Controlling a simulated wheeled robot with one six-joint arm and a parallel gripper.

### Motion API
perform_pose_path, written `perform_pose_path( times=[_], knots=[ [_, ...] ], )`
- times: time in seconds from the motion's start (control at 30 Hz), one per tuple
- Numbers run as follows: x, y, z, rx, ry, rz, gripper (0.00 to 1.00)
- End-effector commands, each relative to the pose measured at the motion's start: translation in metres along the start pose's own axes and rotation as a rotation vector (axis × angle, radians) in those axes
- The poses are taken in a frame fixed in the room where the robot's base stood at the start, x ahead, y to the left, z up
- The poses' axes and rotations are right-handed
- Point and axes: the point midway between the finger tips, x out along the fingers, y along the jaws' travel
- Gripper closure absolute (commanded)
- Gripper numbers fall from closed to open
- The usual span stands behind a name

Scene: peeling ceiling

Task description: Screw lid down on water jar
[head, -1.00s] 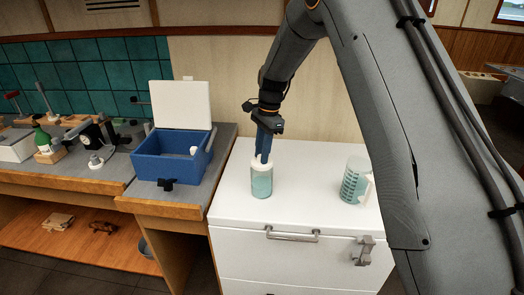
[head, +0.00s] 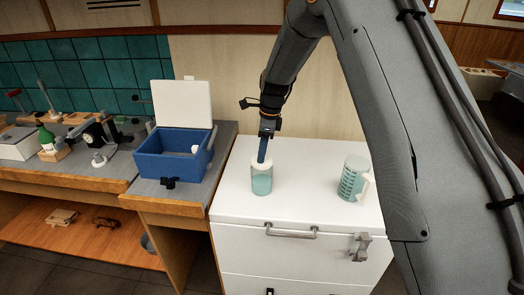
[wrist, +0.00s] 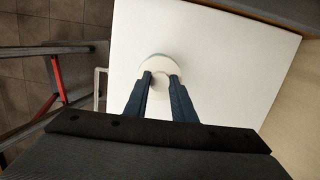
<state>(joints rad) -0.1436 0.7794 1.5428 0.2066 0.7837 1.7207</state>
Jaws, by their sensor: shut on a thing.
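The water jar (head: 262,184) is a clear upright jar with pale blue water, standing on the white chest top. Its white lid (head: 257,161) sits on the jar's mouth; in the wrist view the round lid (wrist: 157,64) shows from above with a raised knob in its middle. My gripper (head: 262,158) points down from above, its blue fingers at the lid. In the wrist view my gripper (wrist: 161,82) is shut on the lid's knob, one finger on each side. The lid's threads are hidden.
The chest top between jar and jug is clear.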

Motion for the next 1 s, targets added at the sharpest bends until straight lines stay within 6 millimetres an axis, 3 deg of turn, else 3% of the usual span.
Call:
perform_pose_path(
  times=[0.3, 0.7, 1.0],
  knots=[
    [-0.0003, 0.0000, 0.0002, 0.026, 0.000, -0.005, 1.00],
    [0.0018, 0.0009, -0.0002, 0.398, 0.001, -0.060, 1.00],
    [0.0020, 0.0007, -0.0001, 0.416, 0.001, -0.063, 1.00]
  ],
)
